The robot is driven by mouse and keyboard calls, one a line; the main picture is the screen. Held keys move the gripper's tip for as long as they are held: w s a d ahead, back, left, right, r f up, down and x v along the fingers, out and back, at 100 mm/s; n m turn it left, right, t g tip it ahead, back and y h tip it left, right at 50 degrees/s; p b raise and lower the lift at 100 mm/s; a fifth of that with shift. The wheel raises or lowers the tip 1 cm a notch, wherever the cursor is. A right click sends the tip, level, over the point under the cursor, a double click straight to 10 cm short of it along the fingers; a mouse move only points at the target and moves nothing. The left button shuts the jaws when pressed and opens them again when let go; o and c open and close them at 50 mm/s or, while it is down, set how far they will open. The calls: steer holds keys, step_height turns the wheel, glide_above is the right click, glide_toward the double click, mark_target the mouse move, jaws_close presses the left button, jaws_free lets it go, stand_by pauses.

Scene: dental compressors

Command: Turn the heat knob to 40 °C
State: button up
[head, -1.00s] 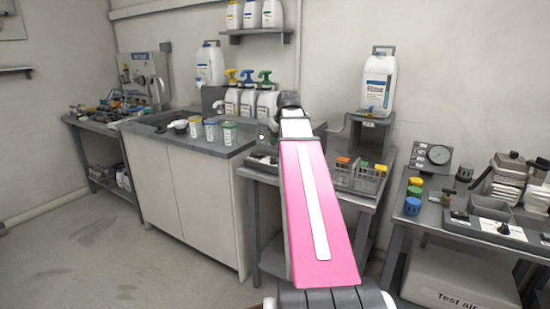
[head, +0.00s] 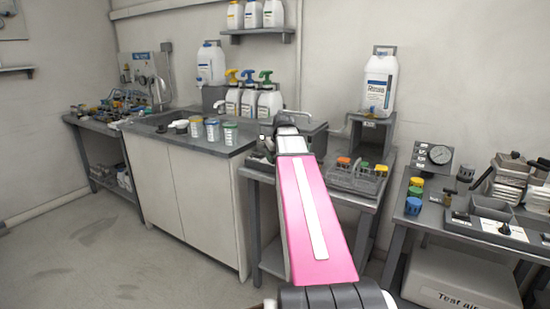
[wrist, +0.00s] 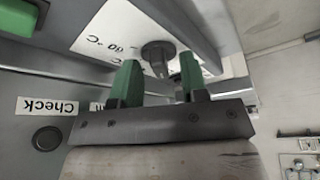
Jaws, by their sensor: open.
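The heat knob (wrist: 157,52) is a dark grey round knob on a white label marked in °C, in the wrist view. Much of the label's text is cut off or turned upside down. My gripper (wrist: 160,76) has two green fingers, open and apart, with the knob lying between or just beyond their tips. I cannot tell whether either finger touches it. In the head view my pink and white arm reaches over the middle bench and hides the knob.
The grey unit beside the knob carries a "Check" label (wrist: 46,106) and a round dark button (wrist: 46,139). A green block (wrist: 14,20) is at the upper left. In the head view, a bottle tray (head: 352,183) stands right of my arm.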

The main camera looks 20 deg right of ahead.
jaws_close()
steer(key=shift+m, duration=0.3)
steer(key=m+h, duration=0.1)
steer(key=m, duration=0.1)
steer(key=m+h, duration=0.1)
steer(key=m, duration=0.2)
steer(key=shift+a+g, duration=0.2)
steer(key=shift+g, duration=0.1)
steer(key=m+h, duration=0.1)
steer(key=m, duration=0.2)
steer(key=m+g+h, duration=0.1)
steer(key=m, duration=0.2)
stand_by(0.3)
